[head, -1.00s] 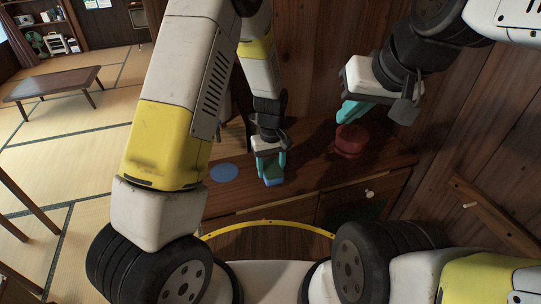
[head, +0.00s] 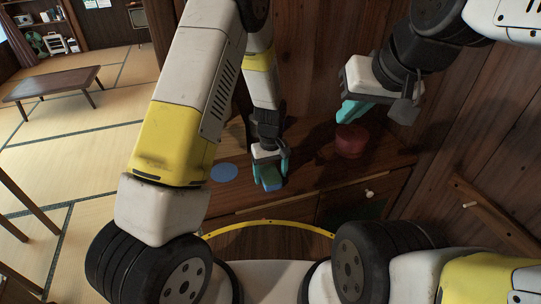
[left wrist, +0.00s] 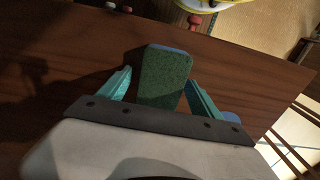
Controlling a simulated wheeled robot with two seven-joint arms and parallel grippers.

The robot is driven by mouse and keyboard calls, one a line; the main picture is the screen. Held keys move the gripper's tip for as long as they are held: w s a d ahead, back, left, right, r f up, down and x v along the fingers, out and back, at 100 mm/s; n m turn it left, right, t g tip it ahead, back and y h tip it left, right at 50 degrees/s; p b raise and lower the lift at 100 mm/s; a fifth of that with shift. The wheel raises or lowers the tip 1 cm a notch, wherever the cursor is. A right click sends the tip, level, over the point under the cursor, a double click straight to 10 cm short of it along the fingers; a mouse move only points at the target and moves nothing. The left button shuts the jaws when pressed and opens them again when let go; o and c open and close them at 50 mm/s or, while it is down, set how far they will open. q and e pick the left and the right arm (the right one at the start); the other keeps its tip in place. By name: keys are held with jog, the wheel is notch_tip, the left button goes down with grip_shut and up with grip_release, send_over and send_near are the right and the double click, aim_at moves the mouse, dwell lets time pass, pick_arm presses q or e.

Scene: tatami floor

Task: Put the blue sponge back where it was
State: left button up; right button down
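The blue sponge (head: 269,184) with a green scouring face (left wrist: 165,78) is at the wooden counter's surface, to the right of a flat blue disc (head: 224,173). My left gripper (head: 271,174) points down over it, one finger on each side. In the left wrist view, a narrow strip of wood shows between the left-hand finger and the sponge, and the other fingertip is at the sponge's edge. The sponge's lower part is hidden by the gripper. My right gripper (head: 354,112) hangs above the counter near a red round object; its fingers overlap, so its opening is unclear.
The red round object (head: 351,140) stands on the wooden counter (head: 318,174) below my right gripper. A drawer with a pale knob (head: 369,194) is in the counter front. Wooden walls close the back and right. A low table (head: 52,83) stands on open tatami at left.

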pick_arm(q)
notch_tip(320, 180, up, 12)
notch_tip(320, 180, up, 15)
jog(key=m+t+h, duration=0.1)
jog(key=t+h, duration=0.1)
send_over(270, 173)
jog(key=s+a, duration=0.5)
jog(key=a, duration=0.2)
jog(key=s+a+r+m+t, duration=0.1)
jog(key=s+a+r+t, duration=0.1)
jog(key=s, duration=0.5)
jog(key=s+a+r+m+t, duration=0.2)
jog(key=s+a+r, duration=0.3)
jog(key=s+r, duration=0.2)
jog(key=shift+s, duration=0.35)
